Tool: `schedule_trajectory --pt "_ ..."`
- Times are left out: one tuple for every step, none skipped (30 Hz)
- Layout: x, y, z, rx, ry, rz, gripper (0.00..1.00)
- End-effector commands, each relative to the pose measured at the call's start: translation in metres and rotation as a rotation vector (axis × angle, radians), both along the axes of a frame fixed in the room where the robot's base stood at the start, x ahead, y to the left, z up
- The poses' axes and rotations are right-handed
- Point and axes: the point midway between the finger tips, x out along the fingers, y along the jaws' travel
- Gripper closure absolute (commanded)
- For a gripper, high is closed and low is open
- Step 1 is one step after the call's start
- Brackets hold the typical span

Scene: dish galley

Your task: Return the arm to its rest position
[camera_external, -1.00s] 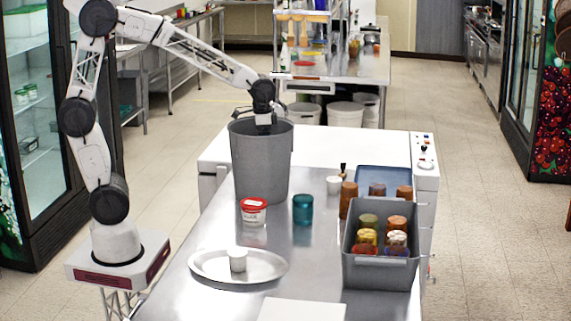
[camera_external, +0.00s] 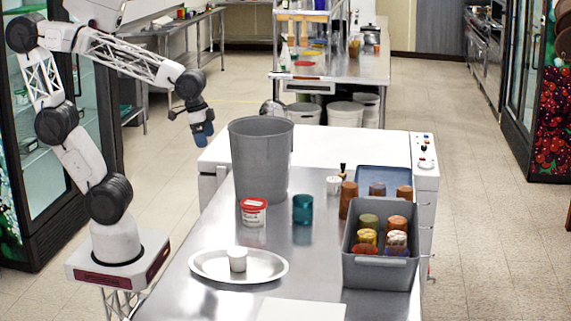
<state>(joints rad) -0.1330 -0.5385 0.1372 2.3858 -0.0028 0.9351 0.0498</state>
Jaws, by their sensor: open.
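My gripper (camera_external: 202,137) hangs in the air to the left of the tall grey bin (camera_external: 261,160), beyond the left edge of the steel table. It points downward and is open. A blue part shows at its end; I cannot make out the fingers clearly. Nothing can be seen held in it. My arm is bent, rising from its base at the left and reaching over to the right. The inside of the grey bin is mostly hidden.
On the steel table (camera_external: 205,290) are a red-lidded tub (camera_external: 253,212), a teal cup (camera_external: 303,209), an oval tray (camera_external: 205,268) with a white cup (camera_external: 237,259), and a grey crate (camera_external: 380,272) of several cups. A glass-door fridge stands behind my arm.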

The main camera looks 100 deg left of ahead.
Motion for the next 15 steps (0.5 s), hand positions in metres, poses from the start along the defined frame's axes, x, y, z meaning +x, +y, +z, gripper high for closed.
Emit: schedule_trajectory --pt "-0.012 -0.011 -0.003 -0.001 -0.004 -0.021 0.00" --pt "-0.018 -0.016 -0.005 -0.003 -0.004 -0.031 0.00" --pt "-0.026 -0.023 -0.008 -0.004 -0.005 -0.043 0.00" --pt "-0.032 -0.027 -0.010 -0.005 -0.006 -0.052 0.00" --pt "-0.037 -0.031 -0.011 -0.007 -0.008 -0.059 0.00" --pt "-0.044 -0.036 -0.015 -0.007 -0.008 -0.070 0.00" --pt "-0.049 -0.039 -0.016 -0.009 -0.008 -0.075 0.00" --pt "-0.053 -0.042 -0.018 -0.010 -0.009 -0.081 0.00" --pt "-0.058 -0.045 -0.020 -0.011 -0.009 -0.088 0.00" --pt "-0.061 -0.047 -0.021 -0.011 -0.010 -0.092 0.00" --pt "-0.063 -0.048 -0.022 -0.012 -0.010 -0.096 0.00" --pt "-0.066 -0.050 -0.023 -0.012 -0.011 -0.100 0.00" --pt "-0.068 -0.051 -0.024 -0.013 -0.011 -0.103 0.00" --pt "-0.069 -0.052 -0.025 -0.013 -0.010 -0.105 0.00" --pt "-0.071 -0.052 -0.026 -0.013 -0.010 -0.106 0.00"
